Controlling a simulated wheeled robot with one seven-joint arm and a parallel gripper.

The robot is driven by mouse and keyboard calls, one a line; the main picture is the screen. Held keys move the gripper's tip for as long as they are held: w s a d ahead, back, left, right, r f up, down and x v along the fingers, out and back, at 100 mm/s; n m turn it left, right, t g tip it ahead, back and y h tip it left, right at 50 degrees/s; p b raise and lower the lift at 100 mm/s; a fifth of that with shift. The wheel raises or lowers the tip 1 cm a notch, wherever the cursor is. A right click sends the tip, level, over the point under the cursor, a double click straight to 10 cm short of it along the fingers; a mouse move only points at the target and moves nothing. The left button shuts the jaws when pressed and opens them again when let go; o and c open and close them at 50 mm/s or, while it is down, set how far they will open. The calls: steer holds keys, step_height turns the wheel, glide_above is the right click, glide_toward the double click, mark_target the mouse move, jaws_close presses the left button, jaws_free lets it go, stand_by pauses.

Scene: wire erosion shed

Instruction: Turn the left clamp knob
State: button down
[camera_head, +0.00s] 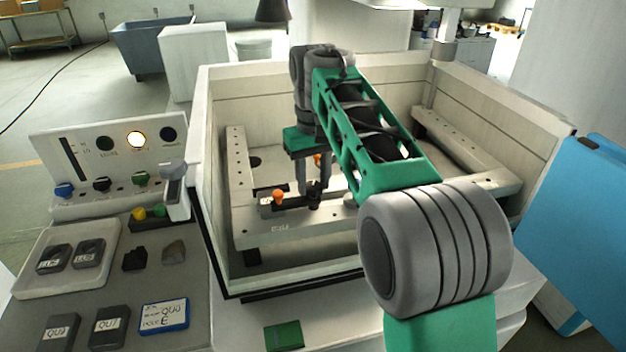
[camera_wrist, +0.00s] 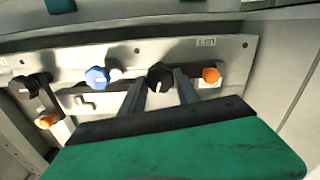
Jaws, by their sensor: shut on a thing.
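My gripper (camera_head: 313,186) reaches down into the machine's tank, over the front rail (camera_head: 345,222) of the work frame. In the wrist view, my gripper (camera_wrist: 160,84) is shut on a black clamp knob (camera_wrist: 159,74), one finger on each side of it. The black knob (camera_head: 315,194) also shows low between the fingers in the head view. An orange knob (camera_wrist: 210,75) sits beside it, to the right in the wrist view; the orange knob (camera_head: 278,196) is to the left in the head view. A blue knob (camera_wrist: 97,77) is left of the fingers in the wrist view.
Tank walls (camera_head: 296,277) surround the frame. Another black knob (camera_wrist: 22,87) and an orange one (camera_wrist: 46,120) lie at the wrist view's left. A control panel (camera_head: 100,150) and labelled blocks (camera_head: 56,333) stand left; a blue panel (camera_head: 575,215) stands right.

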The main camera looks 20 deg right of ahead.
mark_target(313, 186)
steer(key=shift+m, duration=0.3)
steer(key=c, duration=0.9)
jaws_free()
step_height(313, 186, up, 8)
steer(key=shift+f+p, duration=0.1)
steer(key=shift+p, duration=1.05)
